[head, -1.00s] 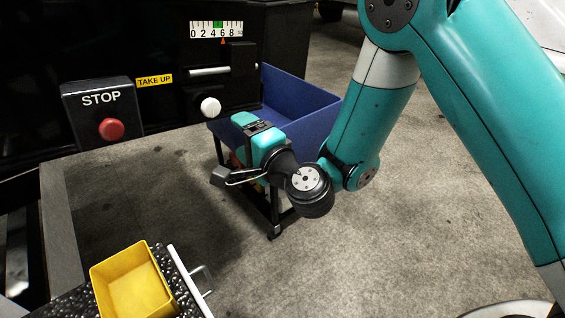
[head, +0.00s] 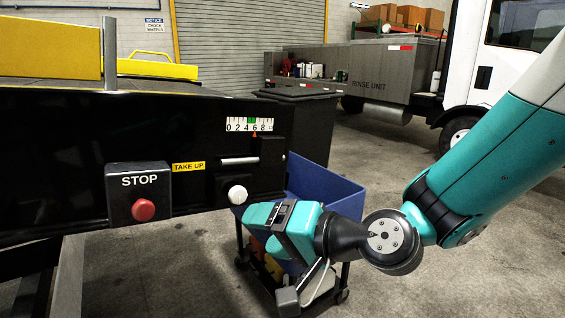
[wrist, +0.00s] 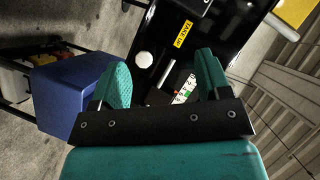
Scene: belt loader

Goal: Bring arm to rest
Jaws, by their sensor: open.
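My gripper (head: 262,228) is in front of the blue bin cart in the head view, pointing left toward the black belt loader panel. In the wrist view my gripper (wrist: 165,85) has its two teal fingers spread apart with nothing between them. Beyond the fingers are the white knob (wrist: 144,60) and the 0–8 scale (wrist: 184,90). In the head view the white knob (head: 237,194) is just above and left of the fingers; I cannot tell the exact gap. My teal arm reaches in from the right.
The red STOP button (head: 144,210) is on the panel at the left. The blue bin (head: 335,187) stands on a wheeled cart behind my gripper. A white truck (head: 495,60) and the grey rinse unit (head: 350,72) are farther back. Concrete floor is open at right.

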